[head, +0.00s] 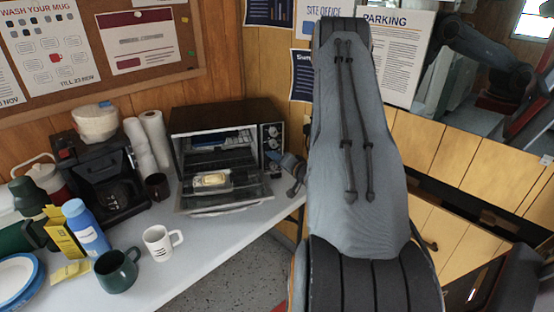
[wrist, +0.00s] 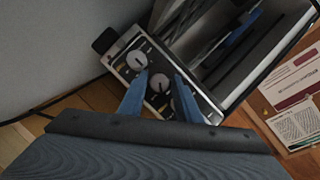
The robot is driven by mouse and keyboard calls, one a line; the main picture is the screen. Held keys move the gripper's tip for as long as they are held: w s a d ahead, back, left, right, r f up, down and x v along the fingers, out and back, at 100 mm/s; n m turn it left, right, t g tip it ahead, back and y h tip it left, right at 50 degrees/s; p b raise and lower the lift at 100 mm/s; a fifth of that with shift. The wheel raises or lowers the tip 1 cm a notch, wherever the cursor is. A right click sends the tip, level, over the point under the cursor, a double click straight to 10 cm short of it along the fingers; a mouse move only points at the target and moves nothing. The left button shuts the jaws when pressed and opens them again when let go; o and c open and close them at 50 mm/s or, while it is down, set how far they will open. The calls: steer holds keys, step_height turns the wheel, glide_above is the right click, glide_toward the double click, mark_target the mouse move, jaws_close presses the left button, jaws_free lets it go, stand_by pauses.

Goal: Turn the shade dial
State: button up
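The toaster oven (head: 222,128) stands at the back of the table with its door lowered and a pale slice of food (head: 212,180) inside the front. Its control panel (head: 271,138) on the right side carries a column of round dials. In the wrist view one dial (wrist: 137,60) lies just past the fingertips and another dial (wrist: 160,83) shows between the fingers. I cannot read which one is the shade dial. My gripper (wrist: 160,76) has its two blue fingers apart with nothing held. In the head view my gripper (head: 293,170) is at the panel's lower right.
A white mug (head: 161,243), green mug (head: 116,271) and blue bottle (head: 86,228) are nearer. The lowered oven door (head: 222,200) sticks out beside my gripper. The table's front middle is clear.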

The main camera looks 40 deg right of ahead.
jaws_close()
steer(key=shift+a+n+g+h+b, duration=0.1)
steer(key=shift+n+g+h+b, duration=0.4)
steer(key=shift+n, duration=0.75)
steer(key=shift+n+g+h+b, duration=0.3)
steer(key=shift+n+g+h, duration=0.35)
steer(key=shift+n, duration=0.6)
steer(key=shift+r, duration=0.1)
jaws_free()
